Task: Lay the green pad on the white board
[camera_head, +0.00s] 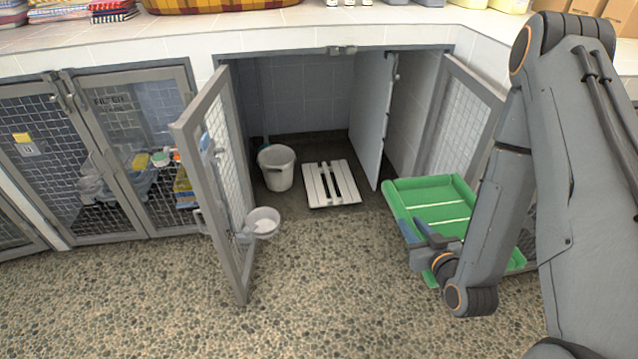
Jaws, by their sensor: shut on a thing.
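The green pad (440,199), with raised edges and pale stripes across it, is at the right, in front of the open kennel. My gripper (424,243) is shut on the near left edge of the green pad. The pad seems held above the pebbled floor, and my arm hides part of its right and near side. The white board (318,186), slatted with dark gaps, lies on the dark floor inside the open kennel, to the left of and beyond the pad. Nothing lies on the board.
A white bucket (277,168) stands left of the board. The left mesh door (222,150) stands open with a metal bowl (263,222) on it. A grey divider panel (371,115) stands right of the board. The pebbled floor (330,290) in front is clear.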

